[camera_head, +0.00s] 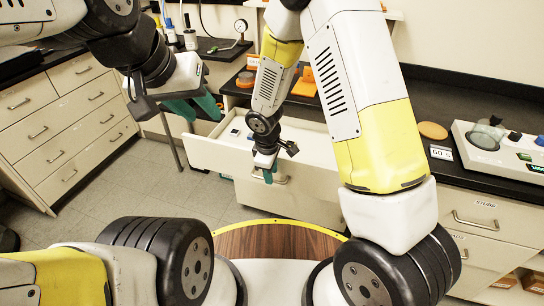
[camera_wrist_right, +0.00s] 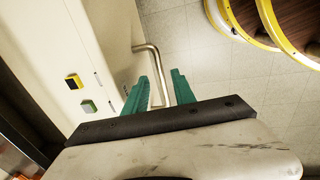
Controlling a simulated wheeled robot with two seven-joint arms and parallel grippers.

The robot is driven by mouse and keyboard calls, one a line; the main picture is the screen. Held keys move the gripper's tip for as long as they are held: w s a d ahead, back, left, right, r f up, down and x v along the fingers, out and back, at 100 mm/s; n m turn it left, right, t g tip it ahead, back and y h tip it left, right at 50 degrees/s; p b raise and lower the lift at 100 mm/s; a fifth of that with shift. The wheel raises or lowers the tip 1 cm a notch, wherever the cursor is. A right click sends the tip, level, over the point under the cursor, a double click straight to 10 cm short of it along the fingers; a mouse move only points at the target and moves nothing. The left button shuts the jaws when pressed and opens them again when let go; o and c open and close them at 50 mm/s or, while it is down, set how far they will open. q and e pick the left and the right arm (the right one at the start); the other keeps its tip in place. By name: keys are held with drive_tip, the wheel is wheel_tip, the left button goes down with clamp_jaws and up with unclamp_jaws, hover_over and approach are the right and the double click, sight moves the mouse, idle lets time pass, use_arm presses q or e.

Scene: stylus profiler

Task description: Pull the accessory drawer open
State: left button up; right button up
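The white accessory drawer (camera_head: 310,182) stands pulled out from under the dark bench in the head view, its inside showing from above. Its metal bar handle (camera_head: 282,180) is on the front and also shows in the right wrist view (camera_wrist_right: 153,62). My right gripper (camera_head: 268,174) is at the handle. In the right wrist view its green fingers (camera_wrist_right: 160,86) are apart, one on each side of the bar, with a gap visible. Whether a finger touches the bar is hard to tell. My left gripper (camera_head: 196,107) is open and empty, above and left of the drawer.
A left cabinet (camera_head: 65,125) with several drawers flanks open floor (camera_head: 150,185). The right bench carries a white device (camera_head: 500,150) and an orange disc (camera_head: 432,130). A round wooden top (camera_head: 280,240) is below.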

drive_tip(key=r, duration=0.4)
drive_tip(key=s+r, duration=0.1)
drive_tip(key=shift+a+r, duration=0.15)
drive_tip(key=shift+r, duration=0.25)
drive_tip(key=s+d+r+m+t+y, duration=0.15)
drive_tip(key=d+r+m, duration=0.3)
drive_tip(key=r, duration=0.45)
drive_tip(key=s+d+r+m, duration=0.3)
drive_tip(key=d+r, duration=0.3)
drive_tip(key=r, duration=0.3)
drive_tip(key=s+d+r+m+t, duration=0.1)
drive_tip(key=s+d+r+m, duration=0.1)
drive_tip(key=s+r+m, duration=0.1)
drive_tip(key=s+d+r+m+t+y, duration=0.1)
drive_tip(key=s+d+r+m, duration=0.2)
drive_tip(key=s+r, duration=0.3)
drive_tip(key=shift+s+d+r+t, duration=0.2)
drive_tip(key=shift+s+d+t, duration=0.15)
drive_tip(key=shift+s, duration=0.9)
